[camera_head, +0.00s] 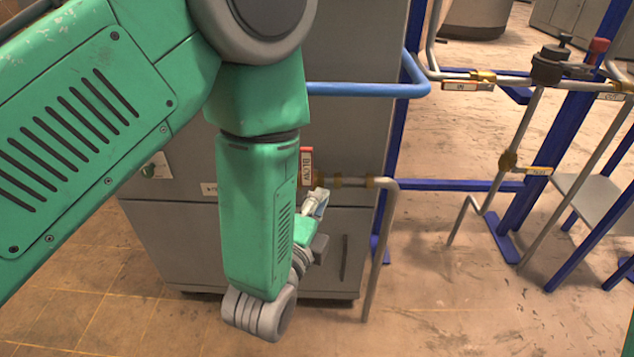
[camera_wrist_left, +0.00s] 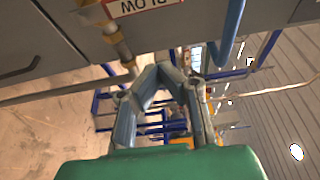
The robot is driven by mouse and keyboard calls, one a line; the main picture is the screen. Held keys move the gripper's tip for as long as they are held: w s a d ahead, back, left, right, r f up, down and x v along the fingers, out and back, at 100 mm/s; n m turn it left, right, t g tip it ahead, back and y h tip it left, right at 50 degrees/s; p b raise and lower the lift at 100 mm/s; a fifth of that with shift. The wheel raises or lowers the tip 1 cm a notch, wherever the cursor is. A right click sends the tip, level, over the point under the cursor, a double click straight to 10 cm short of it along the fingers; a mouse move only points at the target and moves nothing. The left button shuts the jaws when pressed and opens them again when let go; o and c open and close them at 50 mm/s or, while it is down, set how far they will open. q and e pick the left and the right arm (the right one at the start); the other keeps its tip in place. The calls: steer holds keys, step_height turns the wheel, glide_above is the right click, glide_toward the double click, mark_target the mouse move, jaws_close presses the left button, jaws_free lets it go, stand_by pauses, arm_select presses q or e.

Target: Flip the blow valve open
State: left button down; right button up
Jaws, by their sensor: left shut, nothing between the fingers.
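The blow valve's red and white BLOW label (camera_head: 306,166) shows on the front of the grey cabinet, just right of my left forearm. A pipe with brass fittings (camera_head: 342,182) runs right from it and bends down to the floor. The label also shows at the top edge of the wrist view (camera_wrist_left: 145,6), with a brass fitting (camera_wrist_left: 122,48) below it. The valve's handle cannot be made out clearly. My left gripper (camera_head: 319,202) is just below the label and pipe, its fingers (camera_wrist_left: 165,75) shut and empty. I cannot tell whether it touches the valve. My right gripper is not in view.
The grey cabinet (camera_head: 345,130) stands behind my left arm, with a blue rail (camera_head: 370,90) across its front above the valve. Blue frames and pipes with other labelled valves (camera_head: 548,66) stand at the right. Open floor (camera_head: 440,290) lies at the front right.

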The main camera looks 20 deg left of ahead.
mark_target(307, 176)
arm_select(q)
steer(key=w+d+b, duration=0.1)
steer(key=w+b, duration=0.1)
steer(key=w, duration=0.7)
steer(key=a, duration=0.2)
steer(key=a+b, duration=0.1)
steer(key=a, duration=0.1)
steer(key=shift+s, duration=0.4)
steer(key=shift+d, duration=0.15)
